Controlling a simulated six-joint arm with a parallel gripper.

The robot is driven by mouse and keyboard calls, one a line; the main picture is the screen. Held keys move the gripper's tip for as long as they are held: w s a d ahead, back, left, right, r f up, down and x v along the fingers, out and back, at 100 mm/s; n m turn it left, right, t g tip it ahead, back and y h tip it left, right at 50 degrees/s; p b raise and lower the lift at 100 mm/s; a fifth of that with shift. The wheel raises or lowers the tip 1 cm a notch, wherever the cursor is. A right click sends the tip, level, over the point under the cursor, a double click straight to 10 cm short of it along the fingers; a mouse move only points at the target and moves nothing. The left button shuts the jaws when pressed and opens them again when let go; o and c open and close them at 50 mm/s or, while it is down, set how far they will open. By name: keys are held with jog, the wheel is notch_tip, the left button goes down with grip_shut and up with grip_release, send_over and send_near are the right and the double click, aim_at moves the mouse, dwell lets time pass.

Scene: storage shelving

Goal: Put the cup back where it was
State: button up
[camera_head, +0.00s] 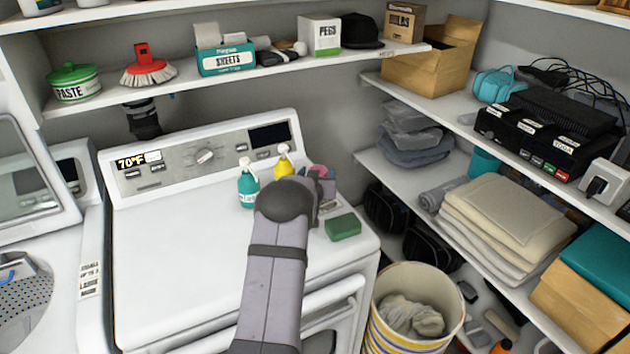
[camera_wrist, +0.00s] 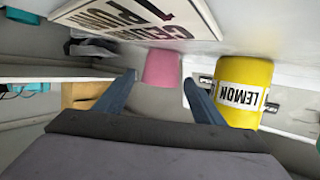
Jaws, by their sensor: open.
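A pink cup (camera_wrist: 162,70) shows in the wrist view, in line with the gap between my fingers and close to their tips. Whether it is between the fingertips or just beyond them is unclear. In the head view a pink bit of the cup (camera_head: 319,170) shows at the back right of the white washer top, partly hidden by my gripper (camera_head: 322,186). My gripper (camera_wrist: 160,80) is open, with one finger on each side of the cup in the wrist view.
A yellow lemon bottle (camera_wrist: 243,90) stands close beside the right finger in the wrist view. A teal bottle (camera_head: 248,186) and a green sponge (camera_head: 342,227) are also on the washer (camera_head: 180,260). The washer's left top is clear.

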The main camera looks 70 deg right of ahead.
jog(key=shift+s+a+r+b, duration=0.1)
jog(key=shift+a+r+b, duration=0.1)
jog(key=shift+a+b, duration=0.25)
jog(key=b+v, duration=0.2)
jog(key=v, duration=0.9)
jog(key=shift+b, duration=0.35)
jog(key=shift+a, duration=0.1)
